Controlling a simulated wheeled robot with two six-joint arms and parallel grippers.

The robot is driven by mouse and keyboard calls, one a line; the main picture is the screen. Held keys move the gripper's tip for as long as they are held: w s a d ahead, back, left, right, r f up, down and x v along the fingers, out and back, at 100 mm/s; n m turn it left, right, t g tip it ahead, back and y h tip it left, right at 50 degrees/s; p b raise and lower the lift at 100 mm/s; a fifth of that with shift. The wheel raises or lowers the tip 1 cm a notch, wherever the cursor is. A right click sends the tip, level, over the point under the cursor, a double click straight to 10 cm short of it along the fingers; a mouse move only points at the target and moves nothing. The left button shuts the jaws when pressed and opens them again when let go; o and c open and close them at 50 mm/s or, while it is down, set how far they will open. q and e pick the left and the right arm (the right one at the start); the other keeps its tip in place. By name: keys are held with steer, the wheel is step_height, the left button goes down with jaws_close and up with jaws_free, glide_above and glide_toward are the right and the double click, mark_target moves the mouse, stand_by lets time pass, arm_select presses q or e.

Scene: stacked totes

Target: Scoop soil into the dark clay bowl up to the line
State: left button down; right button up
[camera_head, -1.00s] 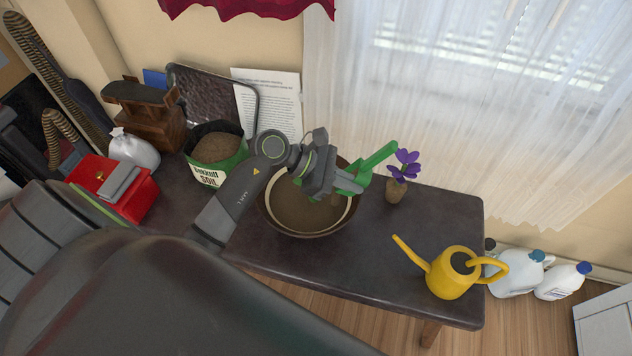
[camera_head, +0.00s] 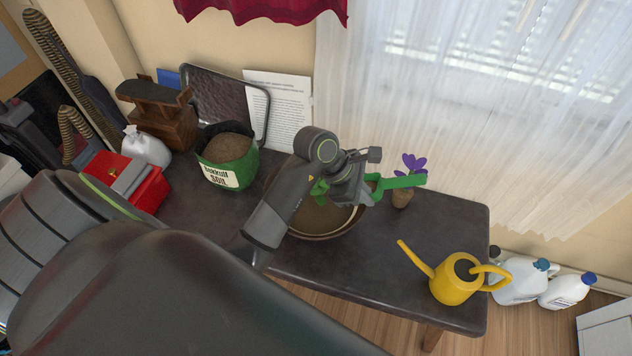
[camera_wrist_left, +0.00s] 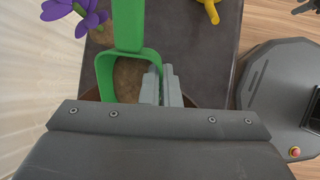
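The dark clay bowl (camera_head: 322,237) stands on the table, with brown soil inside and a pale ring showing around its inner wall. My left gripper (camera_head: 352,190) is over the bowl's right side, shut on a green scoop (camera_head: 402,182). The scoop's handle sticks out to the right; a green part also shows left of the gripper. In the left wrist view, the scoop's green frame (camera_wrist_left: 128,48) lies beside the grey fingers (camera_wrist_left: 163,85). My arm hides much of the bowl, and I cannot tell how much soil the scoop holds. My right gripper is not seen.
A green soil bag (camera_head: 219,177), open and full of soil, stands left of the bowl. A purple flower in a small pot (camera_head: 402,198) is close to the scoop's handle. A yellow watering can (camera_head: 455,284) stands at the table's right end. A red box (camera_head: 150,190) is at left.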

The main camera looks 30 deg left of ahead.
arm_select(q)
steer(key=shift+w+d+f+y, duration=0.1)
steer(key=shift+d+f+y, duration=0.3)
steer(key=shift+y, duration=0.3)
steer(key=shift+a+f+g+y, duration=0.1)
steer(key=shift+f+g+y, duration=0.1)
steer(key=shift+g+y, duration=0.15)
